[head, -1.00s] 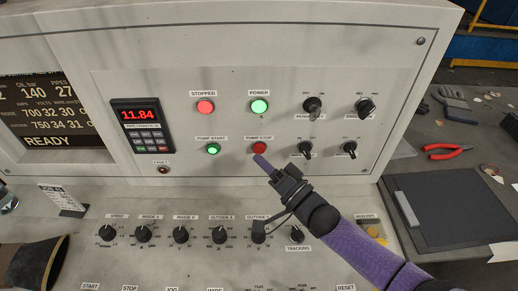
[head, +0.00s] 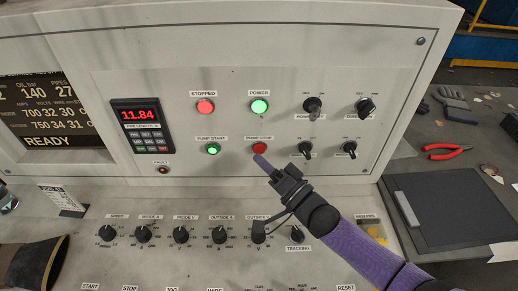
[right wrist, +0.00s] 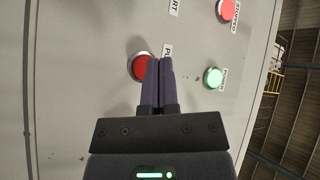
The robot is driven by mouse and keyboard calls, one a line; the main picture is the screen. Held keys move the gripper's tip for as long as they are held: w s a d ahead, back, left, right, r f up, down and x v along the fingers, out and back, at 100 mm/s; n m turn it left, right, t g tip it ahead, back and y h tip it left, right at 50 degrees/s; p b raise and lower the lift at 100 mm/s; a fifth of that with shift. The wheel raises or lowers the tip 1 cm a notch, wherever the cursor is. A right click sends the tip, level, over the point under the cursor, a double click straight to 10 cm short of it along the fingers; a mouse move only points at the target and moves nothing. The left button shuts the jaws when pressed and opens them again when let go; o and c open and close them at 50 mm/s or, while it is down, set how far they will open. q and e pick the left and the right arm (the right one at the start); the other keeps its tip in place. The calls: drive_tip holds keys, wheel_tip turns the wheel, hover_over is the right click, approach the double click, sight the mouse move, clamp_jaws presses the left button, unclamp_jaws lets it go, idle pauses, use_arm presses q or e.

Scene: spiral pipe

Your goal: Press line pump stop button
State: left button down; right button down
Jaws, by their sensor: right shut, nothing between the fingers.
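The red pump stop button (head: 259,148) sits on the upright white panel under its PUMP STOP label. It is unlit. My right gripper (head: 257,158) is shut and empty, with its fingertips just below and in front of the button. In the right wrist view the red button (right wrist: 139,66) shows beside the shut fingers (right wrist: 158,62), which partly cover its edge. I cannot tell whether the tips touch it. My left gripper is not in view.
The green pump start button (head: 213,149) is lit left of the stop button. The red STOPPED lamp (head: 205,107) and green POWER lamp (head: 259,106) are above. Black rotary switches (head: 305,149) lie to the right. Red pliers (head: 447,151) lie on the side table.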

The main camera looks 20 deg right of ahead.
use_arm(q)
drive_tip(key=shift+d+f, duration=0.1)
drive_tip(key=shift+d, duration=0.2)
use_arm(e)
drive_tip(key=shift+w, duration=0.15)
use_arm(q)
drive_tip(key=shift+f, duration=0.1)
use_arm(e)
drive_tip(key=shift+w+d, duration=0.1)
drive_tip(key=shift+w, duration=0.2)
use_arm(q)
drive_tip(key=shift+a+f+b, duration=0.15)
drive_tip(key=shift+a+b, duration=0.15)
drive_tip(key=shift+b, duration=0.05)
use_arm(e)
drive_tip(key=shift+w, duration=0.15)
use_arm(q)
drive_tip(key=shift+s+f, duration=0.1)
use_arm(e)
drive_tip(key=shift+w+d, duration=0.1)
drive_tip(key=shift+w, duration=0.1)
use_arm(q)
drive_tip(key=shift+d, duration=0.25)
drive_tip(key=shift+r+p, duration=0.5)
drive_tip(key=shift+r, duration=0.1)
use_arm(e)
drive_tip(key=shift+s+a, duration=0.2)
drive_tip(key=shift+s, duration=0.55)
drive_tip(key=shift+s, duration=0.1)
